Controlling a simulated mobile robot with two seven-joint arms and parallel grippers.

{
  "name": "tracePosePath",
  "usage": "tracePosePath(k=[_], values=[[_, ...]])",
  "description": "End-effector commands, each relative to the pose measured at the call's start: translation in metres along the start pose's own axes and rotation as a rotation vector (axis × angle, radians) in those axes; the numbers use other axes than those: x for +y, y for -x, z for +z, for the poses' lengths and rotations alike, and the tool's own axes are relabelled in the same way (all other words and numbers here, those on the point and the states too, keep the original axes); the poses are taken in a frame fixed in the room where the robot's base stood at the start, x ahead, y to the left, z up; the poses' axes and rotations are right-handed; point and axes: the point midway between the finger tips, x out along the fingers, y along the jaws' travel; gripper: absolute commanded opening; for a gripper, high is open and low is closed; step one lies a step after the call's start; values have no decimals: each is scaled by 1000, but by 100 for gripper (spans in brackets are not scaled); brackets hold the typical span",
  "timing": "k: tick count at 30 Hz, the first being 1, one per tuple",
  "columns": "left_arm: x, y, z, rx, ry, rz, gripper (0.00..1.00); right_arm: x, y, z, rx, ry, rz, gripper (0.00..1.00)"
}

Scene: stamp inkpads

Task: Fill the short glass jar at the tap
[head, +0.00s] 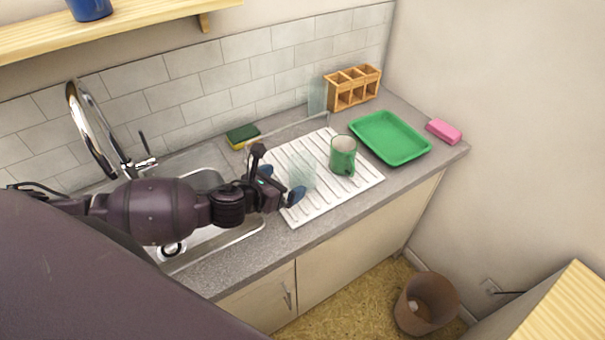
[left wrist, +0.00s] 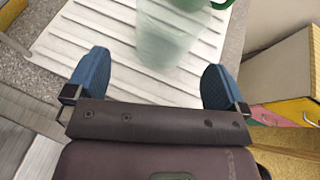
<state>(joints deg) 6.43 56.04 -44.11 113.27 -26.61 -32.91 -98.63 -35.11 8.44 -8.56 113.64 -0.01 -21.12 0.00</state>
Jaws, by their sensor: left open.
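The short glass jar (head: 301,166), clear and faintly greenish, stands on the white ribbed drainboard (head: 358,190). It also shows in the left wrist view (left wrist: 165,38), ahead of the fingers. My left gripper (head: 281,183) is open, with its two blue fingertips apart just left of the jar. In the left wrist view the gripper (left wrist: 155,75) has nothing clearly between its fingers. The chrome tap (head: 90,130) arches over the steel sink (head: 240,232) at the left. My left arm hides part of the sink. My right gripper is not in view.
A green mug (head: 343,158) stands close right of the jar. Beyond are a green tray (head: 390,138), a pink block (head: 444,130), a wooden rack (head: 352,88) and a taller clear glass (head: 317,97). A sponge (head: 242,135) lies behind the sink.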

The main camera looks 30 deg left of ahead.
Motion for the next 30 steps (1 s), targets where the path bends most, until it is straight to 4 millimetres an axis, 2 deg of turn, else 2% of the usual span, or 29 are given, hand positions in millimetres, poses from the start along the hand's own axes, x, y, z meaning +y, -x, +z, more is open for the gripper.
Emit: tracePosePath(k=[8,18,28,30], values=[[-2,-18,-2,0,1,0,100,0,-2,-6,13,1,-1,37],[-7,-59,-7,0,1,0,100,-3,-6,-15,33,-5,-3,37],[-7,-64,-7,1,1,0,100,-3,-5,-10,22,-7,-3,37],[-7,-64,-7,1,1,0,89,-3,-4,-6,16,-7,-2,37]])
